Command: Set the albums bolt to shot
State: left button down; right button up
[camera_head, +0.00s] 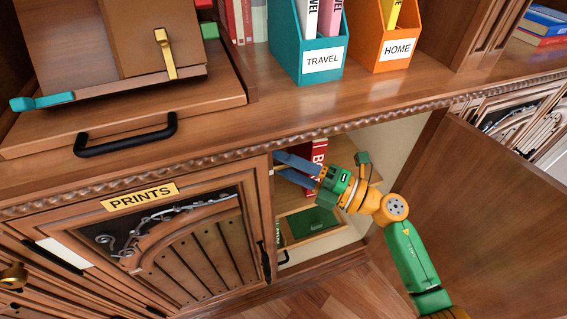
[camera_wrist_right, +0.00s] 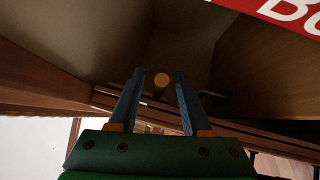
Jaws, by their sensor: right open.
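My right gripper (camera_head: 277,163) reaches into the open cabinet bay, its blue fingers apart and pointing left at the top inner edge of the PRINTS door (camera_head: 185,235). In the right wrist view a small round brass-coloured knob (camera_wrist_right: 162,80) shows between and beyond the open fingertips, on a dark strip. It looks like the bolt's knob, but I cannot tell whether the fingers touch it or whether the bolt is shot. In the head view the knob is hidden. No label reading albums is visible. My left gripper is not in view.
A wooden door (camera_head: 480,190) stands open at the right, beside my right arm. A red book (camera_head: 319,152) and a green box (camera_head: 311,222) are inside the bay. The counter above holds a TRAVEL file (camera_head: 302,50) and a HOME file (camera_head: 376,45). A black handle (camera_head: 125,140) sticks out left.

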grip_shut()
dwell(1.4)
